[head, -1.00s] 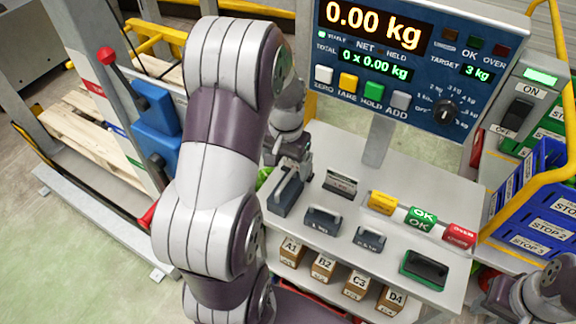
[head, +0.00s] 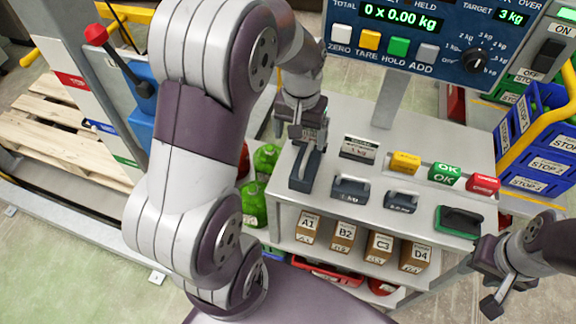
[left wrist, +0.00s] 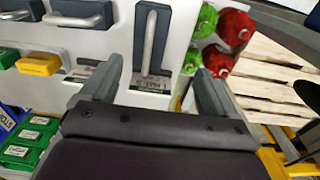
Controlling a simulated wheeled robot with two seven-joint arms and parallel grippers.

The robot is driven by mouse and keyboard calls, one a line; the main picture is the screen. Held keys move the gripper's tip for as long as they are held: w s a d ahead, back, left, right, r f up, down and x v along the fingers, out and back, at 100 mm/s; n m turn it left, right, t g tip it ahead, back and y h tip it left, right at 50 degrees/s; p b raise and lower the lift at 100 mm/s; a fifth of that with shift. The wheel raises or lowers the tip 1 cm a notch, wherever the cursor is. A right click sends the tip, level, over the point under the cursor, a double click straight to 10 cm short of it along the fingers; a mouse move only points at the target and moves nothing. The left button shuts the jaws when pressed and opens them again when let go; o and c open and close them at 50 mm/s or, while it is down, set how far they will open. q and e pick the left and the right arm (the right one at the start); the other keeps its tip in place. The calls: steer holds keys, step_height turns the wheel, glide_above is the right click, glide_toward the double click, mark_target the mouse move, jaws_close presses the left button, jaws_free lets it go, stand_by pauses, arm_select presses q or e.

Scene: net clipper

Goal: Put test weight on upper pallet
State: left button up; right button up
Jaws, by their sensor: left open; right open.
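The largest dark block with a bar handle, apparently the test weight (head: 300,182), stands at the left end of the grey bench. It also shows in the left wrist view (left wrist: 143,62), with its pale handle and a label. My left gripper (head: 304,143) is open just above the block; in the left wrist view its fingers (left wrist: 155,90) are spread to either side of the block's near end. Whether they touch it is unclear. My right gripper (head: 485,280) is open and empty at the lower right. Wooden pallets (head: 45,130) lie at the left, partly hidden.
Smaller handled weights (head: 350,188) stand right of the block. Colored blocks (head: 404,163) and a dark green tray (head: 460,221) lie further right. Labelled boxes (head: 345,235) fill the lower shelf. The scale display (head: 425,40) rises behind.

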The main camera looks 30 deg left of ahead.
arm_select(q)
glide_above(307, 166)
steer(key=shift+g, duration=0.3)
steer(key=f, duration=0.4)
steer(key=shift+a+f, duration=0.3)
steer(key=shift+f, duration=0.05)
steer(key=f, duration=0.5)
steer(key=f+p, duration=0.1)
steer(key=f, duration=0.1)
steer(key=shift+w+f, duration=0.35)
steer(key=shift+w, duration=0.05)
steer(key=shift+s, duration=0.1)
steer(key=shift+c, duration=0.9)
jaws_close()
steer(key=shift+r, duration=0.15)
